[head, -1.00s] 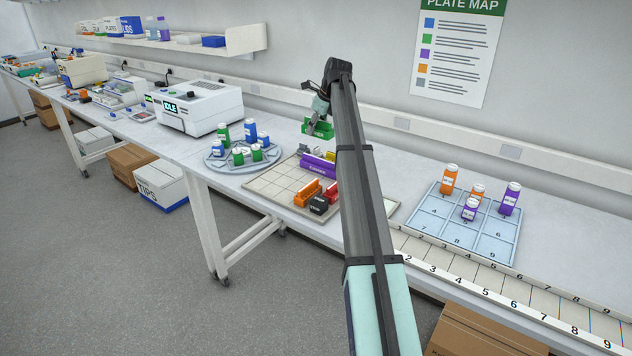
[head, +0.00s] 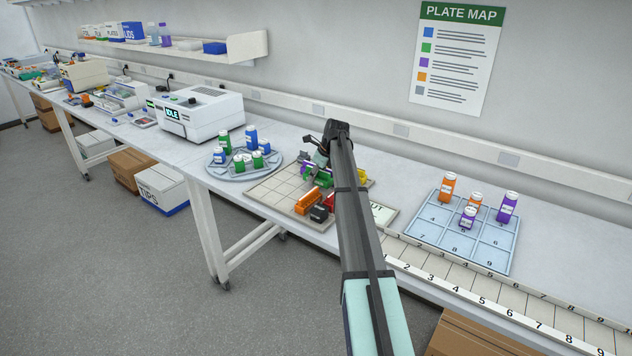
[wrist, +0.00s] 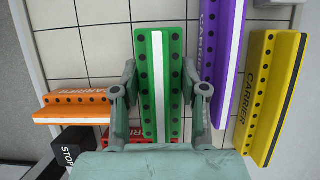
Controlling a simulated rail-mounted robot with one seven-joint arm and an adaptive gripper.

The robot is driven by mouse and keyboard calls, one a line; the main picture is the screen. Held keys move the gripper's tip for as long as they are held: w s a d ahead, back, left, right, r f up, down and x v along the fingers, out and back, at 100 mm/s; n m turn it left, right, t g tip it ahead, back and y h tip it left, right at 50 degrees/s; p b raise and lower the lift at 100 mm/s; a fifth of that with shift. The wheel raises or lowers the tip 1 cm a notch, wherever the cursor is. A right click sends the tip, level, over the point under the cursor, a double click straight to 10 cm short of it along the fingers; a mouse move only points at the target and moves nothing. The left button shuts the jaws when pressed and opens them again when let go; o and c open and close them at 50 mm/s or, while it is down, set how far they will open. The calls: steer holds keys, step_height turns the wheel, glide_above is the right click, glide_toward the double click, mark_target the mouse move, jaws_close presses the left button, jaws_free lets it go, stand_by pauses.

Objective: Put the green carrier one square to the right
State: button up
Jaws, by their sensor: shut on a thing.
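The green carrier (wrist: 154,85), a long block with a white stripe and a row of dark holes, lies between the fingers of my gripper (wrist: 162,95) in the wrist view. My gripper is shut on it. In the head view the green carrier (head: 324,179) is low over the gridded board (head: 270,189), among the other carriers and partly behind my arm. I cannot tell whether it touches the board. The purple carrier (wrist: 222,60) is close to its right in the wrist view, roughly parallel and apart from it. My gripper also shows in the head view (head: 318,163).
The yellow carrier (wrist: 271,95) stands farther right. The orange carrier (wrist: 72,107) is at left, with the red carrier (wrist: 112,132) and a black stop block (wrist: 78,158) below, partly hidden. Bare squares lie beyond the left finger. A round bottle tray (head: 240,174) stands left of the board.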

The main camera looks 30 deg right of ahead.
mark_target(316, 182)
steer(key=shift+f, duration=1.5)
steer(key=shift+f, duration=0.1)
steer(key=o, duration=1.2)
steer(key=b+v, duration=0.2)
steer(key=v, duration=1)
